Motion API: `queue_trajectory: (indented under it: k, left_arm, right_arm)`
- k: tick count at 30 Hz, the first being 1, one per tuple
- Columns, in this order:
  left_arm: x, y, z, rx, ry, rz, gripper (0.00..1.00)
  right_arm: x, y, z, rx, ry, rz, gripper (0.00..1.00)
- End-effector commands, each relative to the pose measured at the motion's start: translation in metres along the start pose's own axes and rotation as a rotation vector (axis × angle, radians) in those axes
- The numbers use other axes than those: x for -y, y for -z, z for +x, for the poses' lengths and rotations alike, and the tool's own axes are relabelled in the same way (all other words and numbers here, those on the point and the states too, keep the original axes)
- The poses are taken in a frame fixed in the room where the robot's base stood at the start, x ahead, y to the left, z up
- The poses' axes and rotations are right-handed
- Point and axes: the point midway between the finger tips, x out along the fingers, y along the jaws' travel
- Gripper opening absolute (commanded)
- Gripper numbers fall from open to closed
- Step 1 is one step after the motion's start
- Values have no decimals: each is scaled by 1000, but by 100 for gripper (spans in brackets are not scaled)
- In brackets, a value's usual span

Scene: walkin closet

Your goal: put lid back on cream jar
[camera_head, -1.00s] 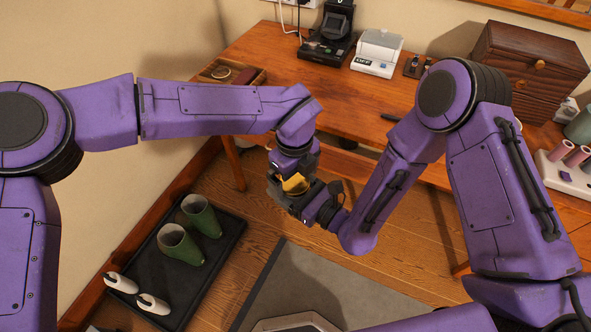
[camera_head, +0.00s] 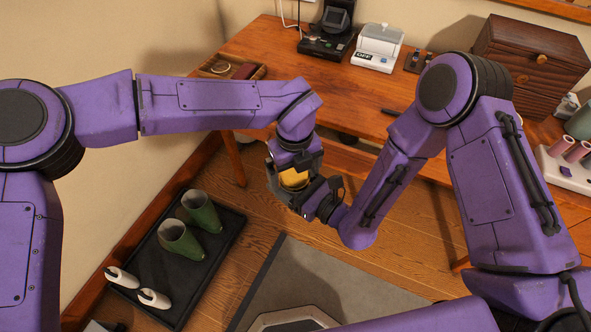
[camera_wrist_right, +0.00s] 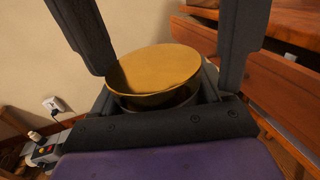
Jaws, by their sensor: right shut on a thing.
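The cream jar (camera_wrist_right: 182,99) is dark and mostly hidden by my right gripper and the lid. My right gripper (camera_wrist_right: 160,103) is shut on it from the near side and holds it above the floor; the gripper also shows in the head view (camera_head: 316,199). The gold lid (camera_wrist_right: 155,70) rests over the jar's mouth and looks tilted, lower at the left; I cannot tell whether it is fully seated. It shows yellow in the head view (camera_head: 293,179). My left gripper (camera_head: 291,165) points down from above, open, with one finger on each side of the lid.
A wooden desk (camera_head: 290,70) stands behind, with a small open tray (camera_head: 245,73), a white device (camera_head: 377,48) and a brown drawer chest (camera_head: 530,60). A black mat (camera_head: 150,285) with green boots (camera_head: 201,210) and white slippers (camera_head: 153,299) lies on the floor at left.

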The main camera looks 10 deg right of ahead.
Motion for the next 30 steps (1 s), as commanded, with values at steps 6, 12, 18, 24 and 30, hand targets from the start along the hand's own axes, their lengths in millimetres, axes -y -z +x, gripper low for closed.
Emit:
queue_trajectory:
  k: [6,12,18,24,30]
  left_arm:
    - [0,0,0,0,0,-1,100]
    - [0,-1,-24,3,2,-3,100]
    - [0,0,-44,1,0,-2,100]
    - [0,0,-45,0,0,-2,100]
    - [0,-2,-66,8,0,-156,100]
  right_arm:
    - [0,-1,0,2,0,0,0]
    - [0,-1,0,2,0,0,0]
    - [0,-1,0,2,0,0,0]
    - [0,-1,0,2,0,0,0]
    - [0,-1,0,2,0,0,0]
